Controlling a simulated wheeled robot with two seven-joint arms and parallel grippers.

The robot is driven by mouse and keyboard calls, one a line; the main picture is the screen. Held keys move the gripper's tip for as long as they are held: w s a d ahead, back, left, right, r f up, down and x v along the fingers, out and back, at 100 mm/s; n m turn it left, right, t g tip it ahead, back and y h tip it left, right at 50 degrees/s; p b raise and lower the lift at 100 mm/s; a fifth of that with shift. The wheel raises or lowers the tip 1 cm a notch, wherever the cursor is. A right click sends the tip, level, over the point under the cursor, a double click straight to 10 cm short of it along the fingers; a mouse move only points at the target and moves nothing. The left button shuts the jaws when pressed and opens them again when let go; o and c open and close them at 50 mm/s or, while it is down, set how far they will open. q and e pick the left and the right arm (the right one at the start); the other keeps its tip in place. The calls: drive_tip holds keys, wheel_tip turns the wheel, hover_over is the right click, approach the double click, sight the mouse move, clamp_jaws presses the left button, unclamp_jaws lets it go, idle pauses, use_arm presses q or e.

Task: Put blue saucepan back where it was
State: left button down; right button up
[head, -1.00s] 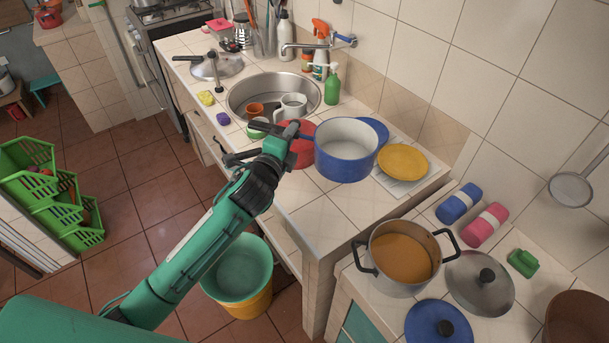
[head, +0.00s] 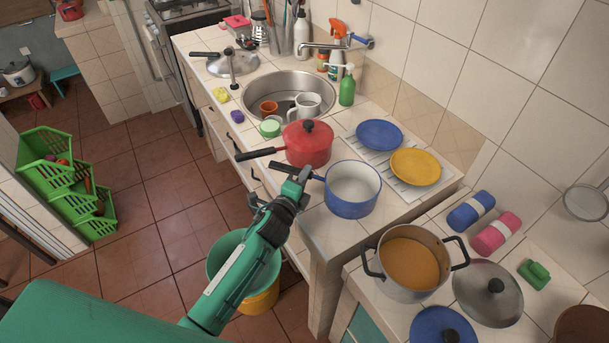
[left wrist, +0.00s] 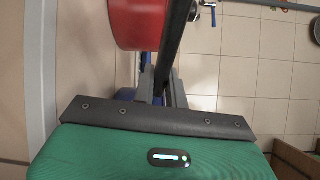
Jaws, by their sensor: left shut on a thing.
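The blue saucepan (head: 352,207), white inside, is upright over the front right part of the sink counter. I cannot tell whether its base touches the tiles. My left gripper (head: 303,178) is shut on its handle, left of the pan body. The red saucepan (head: 308,146) with its lid stands just behind, its dark handle pointing left. In the left wrist view the red saucepan (left wrist: 138,22) fills the top, with a dark bar across the gripper's grey fingers (left wrist: 165,85). The blue pan is mostly hidden there. My right gripper is out of view.
A rack with a blue plate (head: 380,135) and a yellow plate (head: 415,166) lies right of the pans. The sink (head: 290,88) holds cups. A pot of orange soup (head: 412,262) stands on the nearer counter, beside a blue lid (head: 425,325).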

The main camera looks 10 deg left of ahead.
use_arm(q)
drive_tip(key=shift+f, duration=0.1)
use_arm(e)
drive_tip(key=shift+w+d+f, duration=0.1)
use_arm(q)
drive_tip(key=c, duration=1.4)
unclamp_jaws()
drive_tip(key=shift+c, duration=0.2)
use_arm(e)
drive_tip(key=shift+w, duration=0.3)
use_arm(q)
drive_tip(key=shift+s+a, duration=0.1)
drive_tip(key=shift+s, duration=0.2)
drive_tip(key=s+a+b, duration=0.2)
drive_tip(key=s+b, duration=0.1)
drive_tip(key=s, duration=0.8)
drive_tip(key=shift+r, duration=0.25)
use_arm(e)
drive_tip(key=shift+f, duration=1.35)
use_arm(q)
drive_tip(key=shift+a, duration=0.1)
